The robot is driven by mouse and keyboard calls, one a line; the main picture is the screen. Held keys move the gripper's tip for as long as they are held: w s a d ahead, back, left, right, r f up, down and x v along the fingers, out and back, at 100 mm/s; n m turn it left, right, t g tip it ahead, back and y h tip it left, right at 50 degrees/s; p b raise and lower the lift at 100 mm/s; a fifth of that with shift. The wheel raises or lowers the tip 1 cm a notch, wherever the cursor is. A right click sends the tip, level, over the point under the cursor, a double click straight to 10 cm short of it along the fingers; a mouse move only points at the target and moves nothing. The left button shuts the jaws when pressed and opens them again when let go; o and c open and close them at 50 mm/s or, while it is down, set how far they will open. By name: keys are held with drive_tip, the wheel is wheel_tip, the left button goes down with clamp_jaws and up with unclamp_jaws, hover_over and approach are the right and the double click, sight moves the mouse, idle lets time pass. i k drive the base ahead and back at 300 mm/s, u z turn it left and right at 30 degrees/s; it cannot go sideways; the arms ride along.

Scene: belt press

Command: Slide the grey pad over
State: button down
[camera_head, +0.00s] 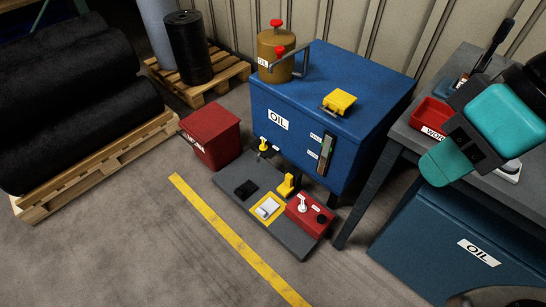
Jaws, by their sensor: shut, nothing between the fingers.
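A small light grey pad (267,208) sits within a yellow square on a dark grey floor board (229,205). My gripper (448,162), teal and dark, is at the right, in front of the workbench and well apart from the pad. It is shut and empty.
A blue oil cabinet (345,105) stands behind the board, with a brown oil can (276,52) on top. A red bin (210,138) is left of it. The workbench (408,136) holds a red tray (432,117). Floor in front, past the yellow line (235,238), is clear.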

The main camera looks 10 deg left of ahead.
sight(268, 207)
drive_tip(key=u, duration=2.7)
drive_tip(key=i, duration=2.8)
drive_tip(key=z, duration=3.35)
